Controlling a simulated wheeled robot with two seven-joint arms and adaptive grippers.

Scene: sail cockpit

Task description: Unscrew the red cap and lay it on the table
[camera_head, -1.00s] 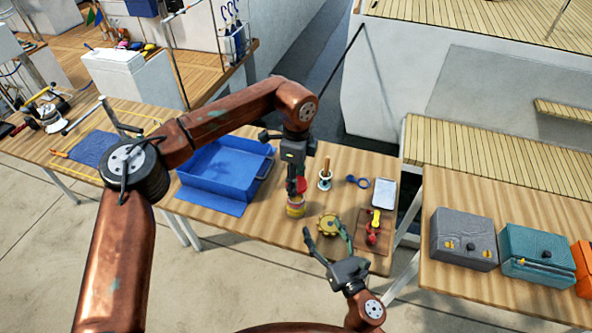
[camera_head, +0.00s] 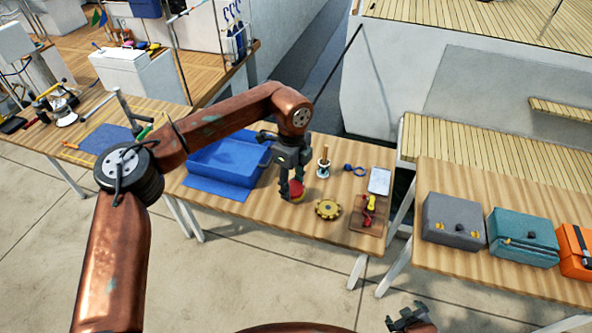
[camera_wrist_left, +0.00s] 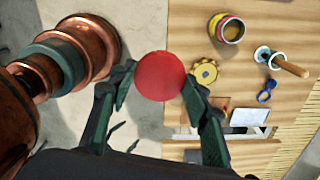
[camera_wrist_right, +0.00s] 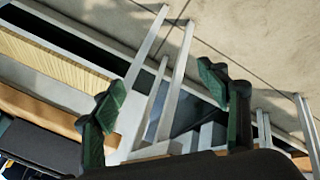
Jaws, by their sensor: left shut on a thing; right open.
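The round red cap (camera_head: 296,190) is between the fingers of my left gripper (camera_head: 292,187). In the left wrist view the red cap (camera_wrist_left: 160,77) fills the gap between the two green-padded fingertips (camera_wrist_left: 158,88), and the gripper is shut on it. The cap is apart from the open jar (camera_wrist_left: 228,28), which stands on the wooden table (camera_wrist_left: 288,22) with its mouth bare. In the head view I cannot make out the jar behind the gripper and cap. My right gripper (camera_head: 412,318) is open and empty, low in front of the tables.
A yellow gear-shaped wheel (camera_head: 328,209), a wooden-handled tool (camera_head: 323,168), blue shackle-like rings (camera_head: 355,169), a pale tablet (camera_head: 380,181) and a board (camera_head: 359,224) stand to the right. A blue bin (camera_head: 218,170) stands left. Bare table lies at the front edge.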

